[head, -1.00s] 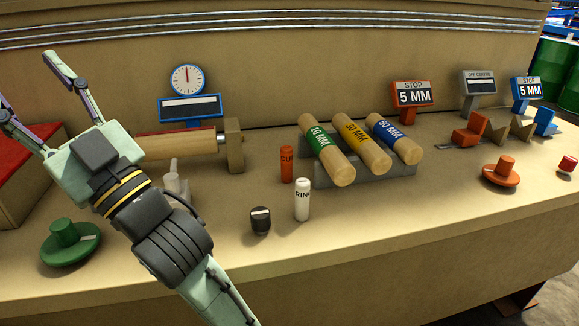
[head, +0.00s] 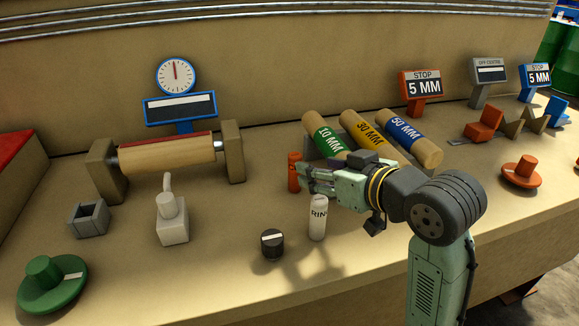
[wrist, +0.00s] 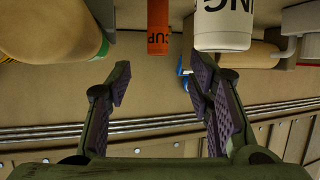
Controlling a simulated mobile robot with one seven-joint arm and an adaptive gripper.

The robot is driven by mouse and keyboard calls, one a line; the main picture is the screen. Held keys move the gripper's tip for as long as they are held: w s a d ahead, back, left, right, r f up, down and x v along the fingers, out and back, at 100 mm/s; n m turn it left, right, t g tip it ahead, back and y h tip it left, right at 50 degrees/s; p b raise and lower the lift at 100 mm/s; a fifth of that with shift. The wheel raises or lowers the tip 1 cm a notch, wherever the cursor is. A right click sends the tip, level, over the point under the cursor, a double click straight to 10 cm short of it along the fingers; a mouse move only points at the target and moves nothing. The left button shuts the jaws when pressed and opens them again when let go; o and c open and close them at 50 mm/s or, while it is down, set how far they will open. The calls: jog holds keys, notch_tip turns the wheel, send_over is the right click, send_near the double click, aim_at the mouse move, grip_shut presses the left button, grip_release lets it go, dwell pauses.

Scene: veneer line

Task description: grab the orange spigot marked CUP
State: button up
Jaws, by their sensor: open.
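The orange spigot marked CUP (head: 293,172) stands upright on the bench, left of the dowel rack. In the wrist view the two fingers (wrist: 163,75) are spread apart. I cannot tell whether a finger touches the spigot.
A black knob (head: 272,244) sits front left. Marked dowels (head: 362,130) lie behind my gripper.

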aim_at(299, 159)
jog(key=x, duration=0.4)
jog(key=shift+w+f+p, duration=0.3)
jog(key=shift+p, duration=0.1)
jog(key=x, duration=0.1)
jog(key=p+x, duration=0.1)
jog(key=x, duration=0.1)
jog(key=p+x, duration=0.1)
jog(key=shift+w+a+r, duration=0.25)
jog(key=shift+w+a, duration=0.1)
jog(key=shift+w, duration=0.1)
jog(key=shift+w+a+f, duration=0.2)
jog(key=shift+w+f, duration=0.1)
jog(key=shift+w, duration=0.05)
grip_shut()
